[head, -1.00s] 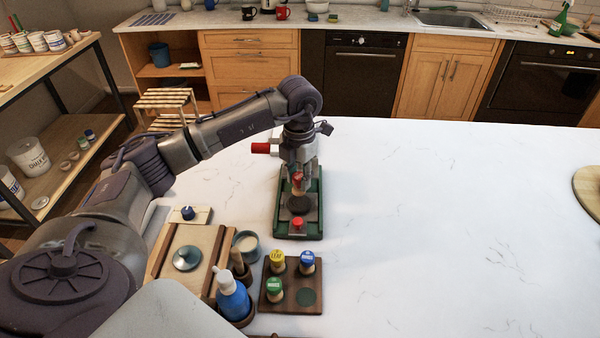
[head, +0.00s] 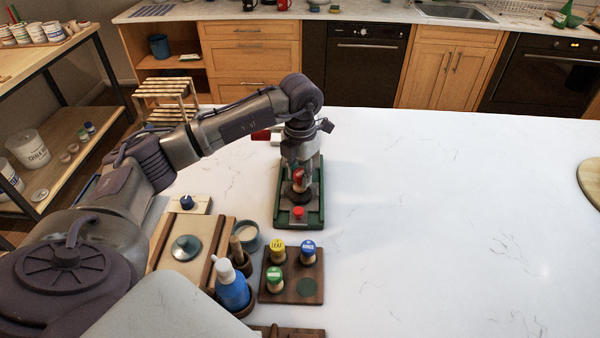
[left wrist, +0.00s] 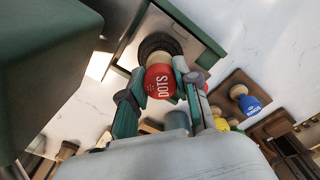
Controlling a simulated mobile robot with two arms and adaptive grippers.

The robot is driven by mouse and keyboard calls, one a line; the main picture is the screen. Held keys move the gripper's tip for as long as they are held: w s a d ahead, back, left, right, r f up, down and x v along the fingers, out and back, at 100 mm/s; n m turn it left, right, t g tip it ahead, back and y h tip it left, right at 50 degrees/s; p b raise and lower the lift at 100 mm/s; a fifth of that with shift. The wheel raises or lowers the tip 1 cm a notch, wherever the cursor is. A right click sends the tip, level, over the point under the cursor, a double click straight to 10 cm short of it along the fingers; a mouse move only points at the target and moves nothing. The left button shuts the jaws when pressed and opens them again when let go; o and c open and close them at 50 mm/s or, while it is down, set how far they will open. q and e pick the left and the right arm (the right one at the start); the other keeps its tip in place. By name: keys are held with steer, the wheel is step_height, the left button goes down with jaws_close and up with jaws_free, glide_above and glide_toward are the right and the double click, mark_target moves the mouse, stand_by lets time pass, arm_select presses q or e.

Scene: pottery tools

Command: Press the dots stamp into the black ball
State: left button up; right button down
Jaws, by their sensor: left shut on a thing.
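My left gripper (head: 298,184) is shut on the dots stamp (head: 297,177), which has a red cap and a pale wooden body. In the left wrist view the cap of the dots stamp (left wrist: 162,82) reads DOTS between the two fingers. The black ball (left wrist: 158,45) lies on a grey plate, looking flat and round. In the head view the black ball (head: 298,197) is directly below the stamp. The stamp's lower end appears to meet the ball; its underside is hidden, so firm contact cannot be told. My right gripper is not in view.
The plate sits in a green press (head: 313,212) with a red knob (head: 299,212). A wooden stamp holder (head: 292,291) carries yellow, blue and green stamps. A blue bottle (head: 232,290), a cup (head: 247,235) and a wooden tray stand at left.

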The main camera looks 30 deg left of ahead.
arm_select(q)
steer(key=shift+f+b, duration=0.4)
steer(key=shift+f, duration=0.15)
steer(key=shift+s, duration=0.1)
stand_by(0.5)
step_height(320, 180, up, 2)
steer(key=shift+p, duration=0.7)
steer(key=shift+r+p, duration=1.15)
steer(key=shift+r, duration=0.85)
